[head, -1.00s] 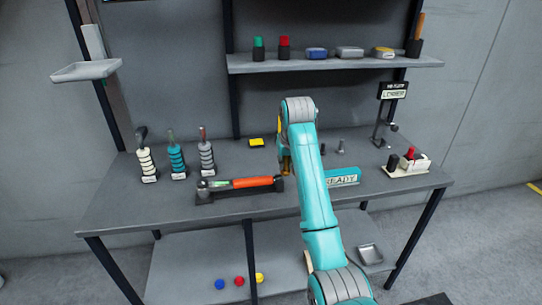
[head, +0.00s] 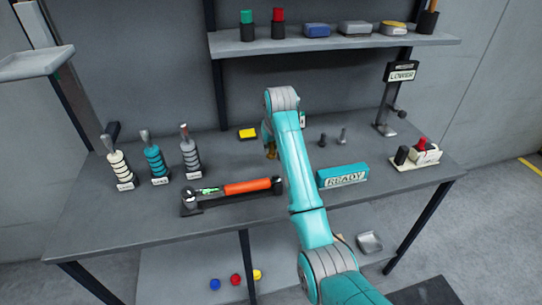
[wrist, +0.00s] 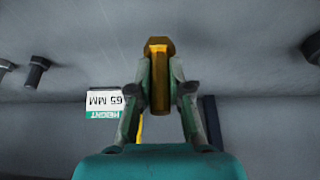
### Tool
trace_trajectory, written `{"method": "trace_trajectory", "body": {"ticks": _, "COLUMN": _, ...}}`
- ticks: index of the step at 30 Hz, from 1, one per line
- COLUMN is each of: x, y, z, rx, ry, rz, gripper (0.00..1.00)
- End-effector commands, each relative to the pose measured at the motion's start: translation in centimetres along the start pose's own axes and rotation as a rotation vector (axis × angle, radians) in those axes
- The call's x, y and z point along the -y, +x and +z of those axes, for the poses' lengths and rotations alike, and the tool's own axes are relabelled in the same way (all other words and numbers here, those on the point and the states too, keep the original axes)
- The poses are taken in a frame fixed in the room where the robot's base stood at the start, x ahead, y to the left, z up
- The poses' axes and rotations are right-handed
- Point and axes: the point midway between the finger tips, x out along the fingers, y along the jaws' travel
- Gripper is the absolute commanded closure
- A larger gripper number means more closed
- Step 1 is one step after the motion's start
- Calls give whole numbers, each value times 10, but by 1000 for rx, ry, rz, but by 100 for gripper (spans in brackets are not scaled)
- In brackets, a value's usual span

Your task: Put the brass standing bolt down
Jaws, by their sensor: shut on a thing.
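The brass bolt (wrist: 159,75) is clamped between the fingertips of my gripper (wrist: 161,92) in the wrist view, its hex head pointing away from the palm. In the head view the bolt (head: 271,152) shows as a small brass piece beside my arm, over the bench behind the orange-handled tool. My gripper is mostly hidden there by my arm. I cannot tell whether the bolt's lower end touches the bench. Two dark standing bolts (head: 322,139) (head: 343,134) stand on the bench to the right of my arm.
A teal READY block (head: 343,175) lies right of my arm. The orange-handled tool (head: 248,187) lies in front-left. A yellow block (head: 248,134) sits behind. A 65 MM height label (wrist: 104,104) is near my left finger in the wrist view. A LOWER sign (head: 401,74) stands at right.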

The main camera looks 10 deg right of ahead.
Motion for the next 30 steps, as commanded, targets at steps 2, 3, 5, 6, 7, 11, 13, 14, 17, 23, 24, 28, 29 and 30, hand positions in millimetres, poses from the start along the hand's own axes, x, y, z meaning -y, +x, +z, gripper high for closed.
{"method": "trace_trajectory", "body": {"ticks": 2, "x": 0, "y": 4, "z": 2, "rx": 0, "ry": 0, "rz": 0, "gripper": 100}}
{"method": "trace_trajectory", "body": {"ticks": 3, "x": 0, "y": 6, "z": 3, "rx": 1, "ry": 0, "rz": 0, "gripper": 100}}
{"method": "trace_trajectory", "body": {"ticks": 5, "x": 0, "y": 12, "z": 5, "rx": 2, "ry": 0, "rz": 0, "gripper": 100}}
{"method": "trace_trajectory", "body": {"ticks": 6, "x": 0, "y": 16, "z": 7, "rx": 2, "ry": 0, "rz": 0, "gripper": 100}}
{"method": "trace_trajectory", "body": {"ticks": 7, "x": 0, "y": 20, "z": 9, "rx": 2, "ry": 0, "rz": 0, "gripper": 100}}
{"method": "trace_trajectory", "body": {"ticks": 11, "x": 0, "y": 35, "z": 15, "rx": 1, "ry": 0, "rz": 0, "gripper": 100}}
{"method": "trace_trajectory", "body": {"ticks": 13, "x": 0, "y": 38, "z": 16, "rx": 0, "ry": 0, "rz": 0, "gripper": 100}}
{"method": "trace_trajectory", "body": {"ticks": 14, "x": 0, "y": 38, "z": 16, "rx": 0, "ry": 0, "rz": 0, "gripper": 100}}
{"method": "trace_trajectory", "body": {"ticks": 17, "x": 0, "y": 37, "z": 16, "rx": -1, "ry": 0, "rz": 0, "gripper": 100}}
{"method": "trace_trajectory", "body": {"ticks": 23, "x": 0, "y": 40, "z": 17, "rx": 0, "ry": 0, "rz": 0, "gripper": 100}}
{"method": "trace_trajectory", "body": {"ticks": 24, "x": 0, "y": 40, "z": 17, "rx": 0, "ry": 0, "rz": 0, "gripper": 72}}
{"method": "trace_trajectory", "body": {"ticks": 28, "x": 0, "y": 40, "z": 17, "rx": 0, "ry": 0, "rz": 0, "gripper": 57}}
{"method": "trace_trajectory", "body": {"ticks": 29, "x": 0, "y": 40, "z": 16, "rx": 0, "ry": 0, "rz": 0, "gripper": 57}}
{"method": "trace_trajectory", "body": {"ticks": 30, "x": 0, "y": 40, "z": 16, "rx": 0, "ry": 0, "rz": 0, "gripper": 57}}
